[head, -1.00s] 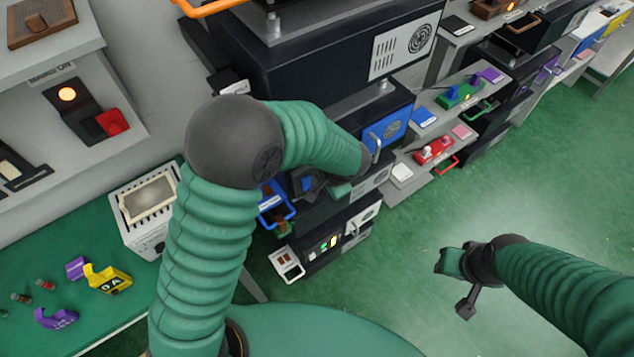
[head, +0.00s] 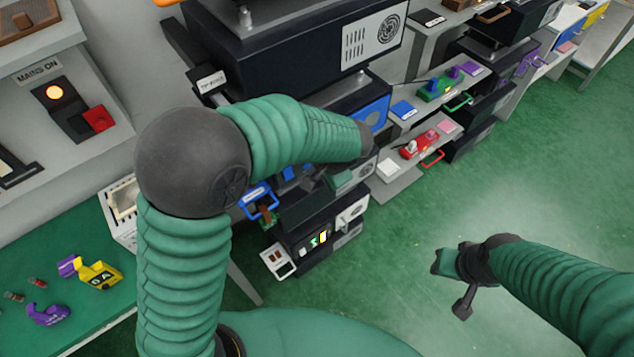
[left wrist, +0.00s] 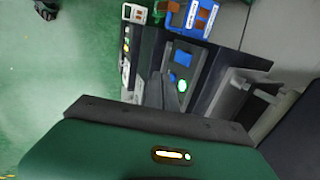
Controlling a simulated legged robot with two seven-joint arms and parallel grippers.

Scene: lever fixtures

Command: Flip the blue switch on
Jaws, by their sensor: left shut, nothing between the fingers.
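My left gripper (head: 345,178) is shut and empty, partly hidden by its own arm, in front of the dark machines in the head view. In the left wrist view the green hand (left wrist: 160,150) fills the bottom. Beyond it a dark panel carries a small blue switch-like piece (left wrist: 181,57) beside a lit green lamp (left wrist: 182,86). Blue parts on that panel (head: 292,172) show partly behind my left arm in the head view. Whether the switch is up or down is too small to tell. My right gripper (head: 450,286) is open and empty over the floor.
A blue-handled drawer (head: 258,202) and a low unit with lit lamps (head: 318,238) lie below my left arm. A red block fixture (head: 420,146) and a green one (head: 440,88) stand further right. A green table (head: 75,290) is at left. Green floor at right is clear.

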